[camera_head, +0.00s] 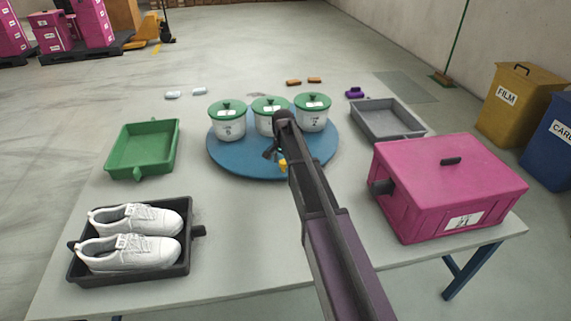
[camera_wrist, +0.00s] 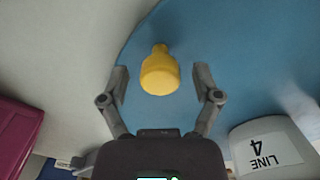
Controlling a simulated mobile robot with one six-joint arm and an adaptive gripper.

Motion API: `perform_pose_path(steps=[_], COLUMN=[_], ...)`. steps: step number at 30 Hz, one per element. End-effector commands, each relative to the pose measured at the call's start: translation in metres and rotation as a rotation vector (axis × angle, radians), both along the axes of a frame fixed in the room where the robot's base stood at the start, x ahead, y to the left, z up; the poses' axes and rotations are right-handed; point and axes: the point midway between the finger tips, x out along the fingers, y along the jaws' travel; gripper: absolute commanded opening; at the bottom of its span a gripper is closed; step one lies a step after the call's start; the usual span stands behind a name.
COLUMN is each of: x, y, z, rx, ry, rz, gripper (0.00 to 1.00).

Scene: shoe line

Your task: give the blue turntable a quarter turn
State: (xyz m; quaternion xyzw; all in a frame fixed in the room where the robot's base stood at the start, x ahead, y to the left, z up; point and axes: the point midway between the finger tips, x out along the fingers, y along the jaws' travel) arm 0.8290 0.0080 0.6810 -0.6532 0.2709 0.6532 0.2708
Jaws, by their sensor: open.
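The blue turntable (camera_head: 232,158) lies in the middle of the table and fills much of the wrist view (camera_wrist: 215,40). Three white pots with green lids stand on its far part: a left pot (camera_head: 228,128), a middle pot (camera_head: 263,124) and a right pot (camera_head: 312,123). A yellow peg (camera_wrist: 160,76) stands on the turntable near its rim; it shows small in the head view (camera_head: 283,164). My gripper (camera_wrist: 161,85) is open, with one finger on each side of the peg and visible gaps. In the head view my arm hides part of the turntable.
A green tray (camera_head: 122,171) and a black tray (camera_head: 82,280) with white shoes stand left. A grey tray (camera_head: 420,131) and a pink box (camera_head: 400,200) stand right. Small orange, white and purple items lie along the back.

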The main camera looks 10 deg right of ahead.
Motion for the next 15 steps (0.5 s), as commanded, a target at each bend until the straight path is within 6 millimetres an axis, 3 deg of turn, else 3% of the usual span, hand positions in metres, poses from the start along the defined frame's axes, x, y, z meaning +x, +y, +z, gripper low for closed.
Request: perform_pose_path(steps=[5, 13, 15], x=[0.0, -0.0001, -0.0001], y=[0.0003, 0.0006, 0.0008], z=[0.0002, 0.0002, 0.0002], rx=[0.0, 0.0, 0.0], ry=[0.0, 0.0, 0.0], rz=[0.0, 0.001, 0.001], gripper=[0.81, 0.01, 0.0])
